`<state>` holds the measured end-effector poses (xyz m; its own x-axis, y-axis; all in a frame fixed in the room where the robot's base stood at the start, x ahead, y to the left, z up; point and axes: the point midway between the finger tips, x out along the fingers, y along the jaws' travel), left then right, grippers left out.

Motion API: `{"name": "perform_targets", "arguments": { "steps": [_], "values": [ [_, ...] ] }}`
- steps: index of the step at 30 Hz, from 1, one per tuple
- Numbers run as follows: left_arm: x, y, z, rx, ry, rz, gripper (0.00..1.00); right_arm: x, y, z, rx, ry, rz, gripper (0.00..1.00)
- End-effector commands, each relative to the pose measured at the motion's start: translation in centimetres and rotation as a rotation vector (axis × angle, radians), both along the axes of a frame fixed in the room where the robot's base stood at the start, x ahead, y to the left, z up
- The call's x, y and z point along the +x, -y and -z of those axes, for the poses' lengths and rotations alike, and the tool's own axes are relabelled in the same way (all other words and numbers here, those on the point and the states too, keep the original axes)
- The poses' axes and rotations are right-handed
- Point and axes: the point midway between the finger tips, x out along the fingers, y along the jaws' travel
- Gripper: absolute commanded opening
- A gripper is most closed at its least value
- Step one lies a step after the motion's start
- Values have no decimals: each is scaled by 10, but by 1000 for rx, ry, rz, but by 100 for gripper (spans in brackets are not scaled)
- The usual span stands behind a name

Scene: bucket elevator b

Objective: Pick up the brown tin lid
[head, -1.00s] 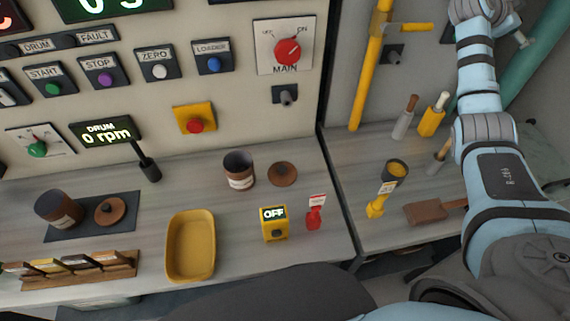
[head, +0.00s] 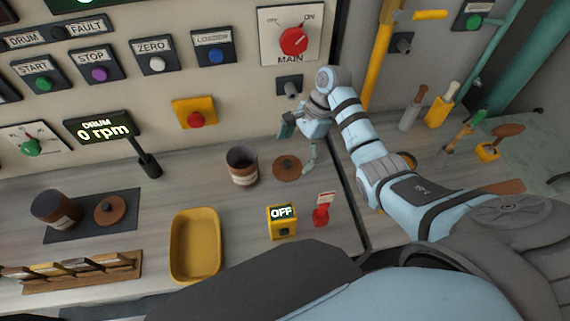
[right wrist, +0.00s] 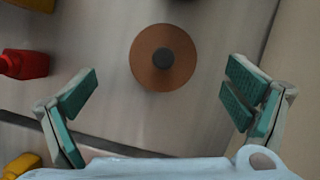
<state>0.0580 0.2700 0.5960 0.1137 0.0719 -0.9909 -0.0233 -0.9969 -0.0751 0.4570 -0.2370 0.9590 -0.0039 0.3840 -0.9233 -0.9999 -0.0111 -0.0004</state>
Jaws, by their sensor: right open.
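A round brown lid (head: 283,171) with a dark knob lies flat on the grey counter, just right of an open brown tin (head: 243,169) with a pale label. My right gripper (head: 298,147) is above this lid, with its fingers spread and empty. In the right wrist view the lid (right wrist: 146,72) lies between the open green-padded fingers, a little beyond their tips and apart from both. A second brown lid (head: 109,209) lies on a dark mat at the left, beside a tilted brown tin (head: 56,209). My left gripper is not in view.
A yellow OFF box (head: 283,222) and a red tagged piece (head: 321,216) stand in front of the lid. A yellow tray (head: 195,270) is at front left. The control panel rises behind, with a red MAIN knob (head: 293,41).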

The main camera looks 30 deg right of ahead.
Motion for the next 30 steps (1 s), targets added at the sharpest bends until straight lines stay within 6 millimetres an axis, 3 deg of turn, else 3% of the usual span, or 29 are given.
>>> {"name": "perform_targets", "arguments": {
  "steps": [7,14,22,30],
  "values": [
    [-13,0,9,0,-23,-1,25,2,-19,42,-1,-1,-2,96],
    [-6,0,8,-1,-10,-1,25,2,-20,46,-3,1,1,96],
    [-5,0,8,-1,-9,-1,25,2,-19,46,-4,1,1,56],
    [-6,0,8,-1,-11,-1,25,2,-19,46,-4,0,2,55]
  ]
}}
